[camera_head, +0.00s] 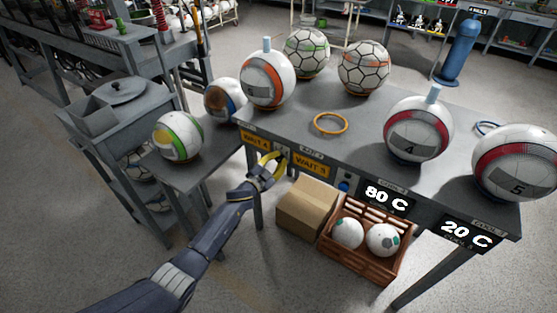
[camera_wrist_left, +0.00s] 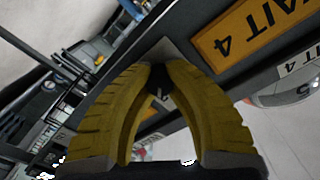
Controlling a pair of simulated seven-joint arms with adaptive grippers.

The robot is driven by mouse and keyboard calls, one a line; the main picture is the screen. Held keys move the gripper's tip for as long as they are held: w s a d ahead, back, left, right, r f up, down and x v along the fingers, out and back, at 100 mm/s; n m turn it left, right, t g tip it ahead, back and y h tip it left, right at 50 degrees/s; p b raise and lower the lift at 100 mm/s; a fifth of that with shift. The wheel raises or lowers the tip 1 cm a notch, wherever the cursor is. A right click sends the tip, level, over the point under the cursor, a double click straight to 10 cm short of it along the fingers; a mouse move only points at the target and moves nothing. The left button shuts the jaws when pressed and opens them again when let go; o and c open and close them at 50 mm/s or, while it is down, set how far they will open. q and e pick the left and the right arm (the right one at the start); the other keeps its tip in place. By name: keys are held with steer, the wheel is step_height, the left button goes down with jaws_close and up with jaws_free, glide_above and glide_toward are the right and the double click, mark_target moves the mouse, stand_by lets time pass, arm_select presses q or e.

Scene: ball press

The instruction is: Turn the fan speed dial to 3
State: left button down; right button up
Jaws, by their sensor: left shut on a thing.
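My left gripper (camera_head: 273,162) reaches the front edge of the grey table (camera_head: 345,165), between the two yellow WAIT signs. In the left wrist view its yellow fingers (camera_wrist_left: 162,70) close at their tips on a small dark knob, which I take as the fan speed dial (camera_wrist_left: 159,88). The fingertips cover much of it, and its number marks cannot be read. The WAIT 4 sign (camera_wrist_left: 250,35) is beside the fingers in the wrist view. In the head view the gripper hides most of the dial. My right gripper is not in view.
Several balls stand on the table, including balls marked 4 (camera_head: 418,130) and 5 (camera_head: 515,162). Displays read 80 C (camera_head: 386,195) and 20 C (camera_head: 466,234). A cardboard box (camera_head: 306,207) and a crate of balls (camera_head: 352,262) sit below.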

arm_select(q)
steer(key=shift+m, duration=0.5)
steer(key=c, duration=1.1)
jaws_free()
steer(key=shift+c, duration=0.2)
steer(key=v, duration=1.2)
